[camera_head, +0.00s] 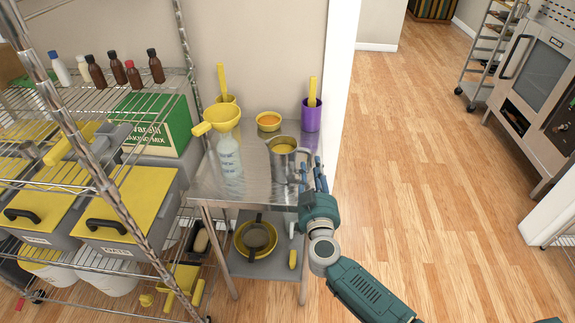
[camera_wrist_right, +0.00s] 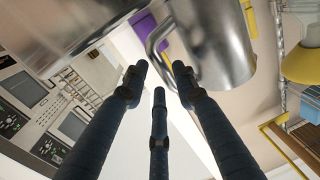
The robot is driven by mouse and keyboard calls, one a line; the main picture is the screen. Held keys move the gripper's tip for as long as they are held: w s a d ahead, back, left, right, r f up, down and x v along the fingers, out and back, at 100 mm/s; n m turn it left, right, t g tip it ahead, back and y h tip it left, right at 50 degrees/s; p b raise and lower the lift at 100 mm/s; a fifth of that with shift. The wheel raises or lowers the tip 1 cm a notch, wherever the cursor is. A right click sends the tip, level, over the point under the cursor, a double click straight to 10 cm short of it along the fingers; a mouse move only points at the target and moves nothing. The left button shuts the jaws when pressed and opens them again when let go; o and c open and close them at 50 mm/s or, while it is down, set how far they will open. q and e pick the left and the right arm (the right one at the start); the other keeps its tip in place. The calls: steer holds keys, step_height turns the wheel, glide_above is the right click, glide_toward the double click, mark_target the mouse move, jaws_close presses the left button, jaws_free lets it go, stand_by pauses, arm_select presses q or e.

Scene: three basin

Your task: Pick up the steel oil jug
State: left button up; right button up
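The steel oil jug (camera_head: 274,158) stands upright on the steel table (camera_head: 232,184), with yellow oil inside. It also shows large in the right wrist view (camera_wrist_right: 225,50), with its loop handle (camera_wrist_right: 151,48) on the left side. My right gripper (camera_head: 310,167) is beside the jug's right side, near its handle. In the wrist view its dark blue fingers (camera_wrist_right: 158,80) are spread apart with nothing held between them. The handle lies just beyond the fingertips; I cannot tell whether they touch it. My left gripper is out of view.
A bottle (camera_head: 229,157) with a yellow funnel (camera_head: 217,118) stands left of the jug. Behind are a yellow-rimmed bowl (camera_head: 268,121) and a purple container (camera_head: 310,117). A wire shelf (camera_head: 120,210) stands at left. The wooden floor (camera_head: 420,180) at right is clear.

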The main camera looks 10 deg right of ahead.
steer(key=w, duration=0.3)
steer(key=shift+w+d+f, duration=0.2)
steer(key=shift+w, duration=0.1)
steer(key=shift+s+r, duration=0.1)
steer(key=shift+c, duration=0.3)
jaws_close()
steer(key=shift+r, duration=0.15)
steer(key=shift+r+p, duration=0.45)
steer(key=shift+r, duration=0.55)
step_height(320, 180, up, 13)
steer(key=p, duration=0.5)
step_height(320, 180, up, 5)
steer(key=p, duration=0.1)
glide_above(311, 164)
steer(key=shift+w+d+f, duration=0.15)
steer(key=shift+w+f, duration=0.05)
steer(key=shift+w, duration=0.2)
